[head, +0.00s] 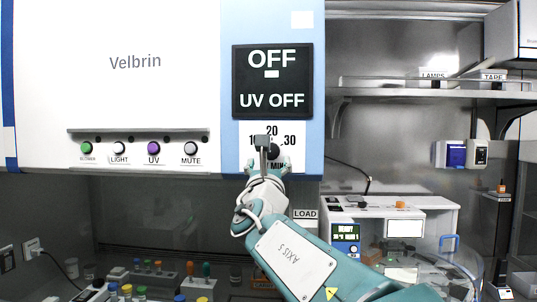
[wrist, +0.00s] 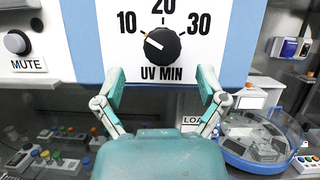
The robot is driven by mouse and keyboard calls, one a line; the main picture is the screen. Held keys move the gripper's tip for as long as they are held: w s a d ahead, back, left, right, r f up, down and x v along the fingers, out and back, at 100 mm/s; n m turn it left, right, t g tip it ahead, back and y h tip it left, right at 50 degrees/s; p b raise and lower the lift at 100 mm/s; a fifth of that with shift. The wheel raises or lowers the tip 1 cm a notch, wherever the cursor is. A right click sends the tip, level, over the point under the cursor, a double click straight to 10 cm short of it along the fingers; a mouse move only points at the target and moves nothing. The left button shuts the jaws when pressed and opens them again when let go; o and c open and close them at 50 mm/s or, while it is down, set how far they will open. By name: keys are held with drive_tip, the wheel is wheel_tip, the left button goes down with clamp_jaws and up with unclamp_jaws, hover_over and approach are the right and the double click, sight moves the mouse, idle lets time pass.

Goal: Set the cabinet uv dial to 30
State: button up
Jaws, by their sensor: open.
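The black UV dial (wrist: 163,45) sits on a white panel (wrist: 222,50) marked 10, 20, 30 and UV MIN. Its pale orange pointer mark is turned up and left, toward the 10. In the head view the dial (head: 273,152) is partly hidden behind my arm's end. My gripper (wrist: 160,82) is open and empty, its two fingers spread below and to either side of the dial in the wrist view. I see no contact with the dial. The gripper also shows in the head view (head: 266,165). The cabinet display (head: 271,82) reads OFF and UV OFF.
A row of buttons, including green, LIGHT, purple UV (head: 153,148) and MUTE (head: 190,149), is left of the dial. Below, a bench holds racks with coloured caps and a centrifuge-like machine (wrist: 262,137). A shelf (head: 420,93) is at right.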

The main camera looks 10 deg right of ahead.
sight(271, 154)
drive_tip(key=shift+x, duration=2.25)
drive_tip(key=shift+d, duration=0.1)
drive_tip(key=shift+c, duration=0.3)
drive_tip(key=shift+s, duration=0.1)
drive_tip(key=c, duration=1.1)
